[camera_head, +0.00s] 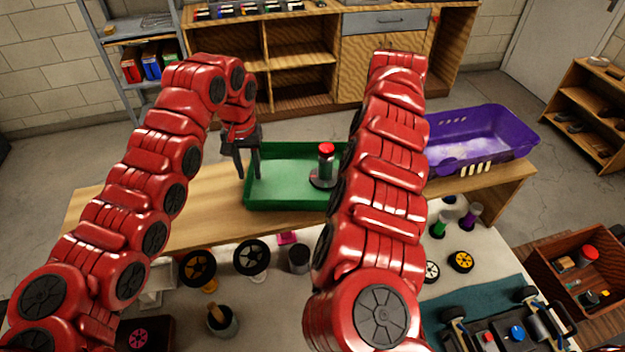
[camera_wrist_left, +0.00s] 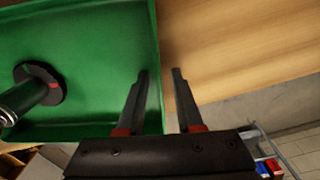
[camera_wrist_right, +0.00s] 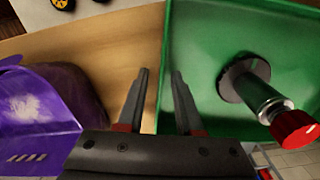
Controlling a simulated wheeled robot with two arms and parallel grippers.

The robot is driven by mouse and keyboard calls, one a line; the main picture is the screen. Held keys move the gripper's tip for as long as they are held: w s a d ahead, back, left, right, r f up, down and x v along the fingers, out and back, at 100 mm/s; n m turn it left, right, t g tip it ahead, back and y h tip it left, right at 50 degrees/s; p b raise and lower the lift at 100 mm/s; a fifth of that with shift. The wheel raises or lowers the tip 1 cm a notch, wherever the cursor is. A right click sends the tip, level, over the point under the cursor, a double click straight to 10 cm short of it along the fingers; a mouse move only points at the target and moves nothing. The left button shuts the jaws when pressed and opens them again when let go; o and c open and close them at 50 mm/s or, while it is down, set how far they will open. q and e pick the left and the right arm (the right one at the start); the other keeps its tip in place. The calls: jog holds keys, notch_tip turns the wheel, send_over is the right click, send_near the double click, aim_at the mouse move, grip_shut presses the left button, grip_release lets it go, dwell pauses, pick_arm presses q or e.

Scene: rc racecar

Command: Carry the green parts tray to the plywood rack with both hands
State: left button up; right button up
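The green parts tray (camera_head: 275,205) sits on a wooden bench top (camera_head: 200,225), with its right part hidden behind my right arm. A plywood-grained shelf unit (camera_head: 300,78) stands at the back.
A purple basket (camera_head: 480,140) stands on the bench, right of the tray. A nearer table holds wheels (camera_head: 197,266), small parts and a car chassis (camera_head: 500,335). A small wooden shelf (camera_head: 590,110) stands at right. Grey floor shows beyond the bench.

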pick_arm(q)
notch_tip(320, 180, up, 7)
jog(key=shift+r, duration=0.2)
pick_arm(e)
jog(key=shift+r, duration=0.6)
notch_tip(320, 180, up, 6)
jog(key=shift+r, duration=0.2)
pick_arm(q)
jog(key=shift+s, duration=0.1)
pick_arm(e)
jog(key=shift+s+f, duration=0.1)
